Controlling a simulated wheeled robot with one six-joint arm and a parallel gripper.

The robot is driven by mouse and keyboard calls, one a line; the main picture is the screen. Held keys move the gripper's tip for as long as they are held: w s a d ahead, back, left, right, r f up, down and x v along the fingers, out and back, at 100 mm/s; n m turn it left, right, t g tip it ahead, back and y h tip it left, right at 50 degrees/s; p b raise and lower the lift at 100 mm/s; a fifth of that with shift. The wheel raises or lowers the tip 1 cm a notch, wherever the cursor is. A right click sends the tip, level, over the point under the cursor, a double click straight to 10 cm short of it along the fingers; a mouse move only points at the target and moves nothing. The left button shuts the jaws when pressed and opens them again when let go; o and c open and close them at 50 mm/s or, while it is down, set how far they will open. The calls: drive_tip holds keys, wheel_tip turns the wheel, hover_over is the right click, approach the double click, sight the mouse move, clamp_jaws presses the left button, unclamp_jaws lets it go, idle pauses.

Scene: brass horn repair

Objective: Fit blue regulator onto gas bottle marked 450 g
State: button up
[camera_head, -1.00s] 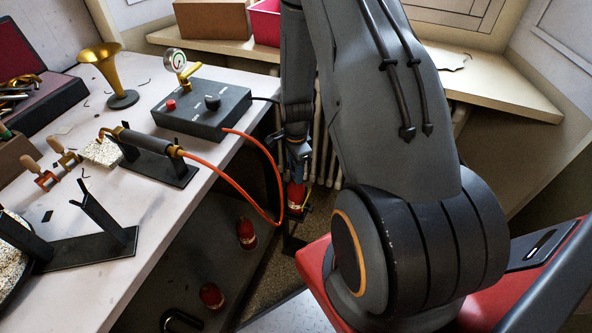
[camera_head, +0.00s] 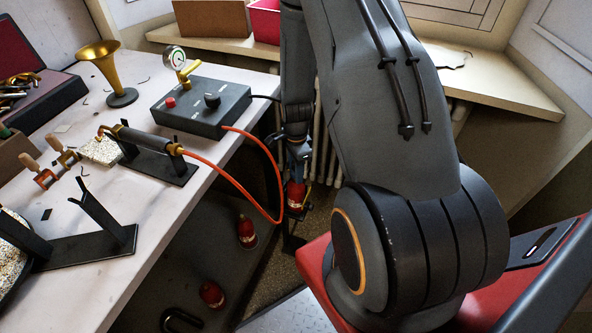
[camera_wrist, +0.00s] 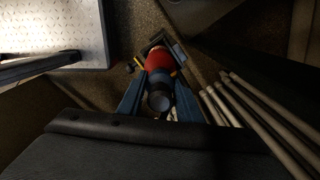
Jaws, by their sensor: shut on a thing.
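In the wrist view the blue regulator (camera_wrist: 159,99) is between the fingers of my gripper (camera_wrist: 158,88), which is shut on it. A red gas bottle (camera_wrist: 158,59) is directly beyond it, partly covered by the regulator. In the head view my gripper (camera_head: 299,152) points down above the same red bottle (camera_head: 296,194), beside the workbench. Whether the regulator touches the bottle's top or is seated on it, I cannot tell. No weight marking is readable. Two other red bottles (camera_head: 247,231) (camera_head: 212,294) stand on the dark surface below the bench.
An orange hose (camera_head: 240,199) loops from the grey control box (camera_head: 202,107) close to my gripper. The white workbench (camera_head: 150,220) is left of it, with a brass horn (camera_head: 101,62) on it. Pale radiator pipes (camera_wrist: 250,115) run close by on the right in the wrist view.

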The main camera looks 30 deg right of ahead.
drive_tip(key=o, duration=1.5)
drive_tip(key=shift+r, duration=0.1)
drive_tip(key=shift+r+p, duration=2.4)
drive_tip(key=shift+r, duration=1.05)
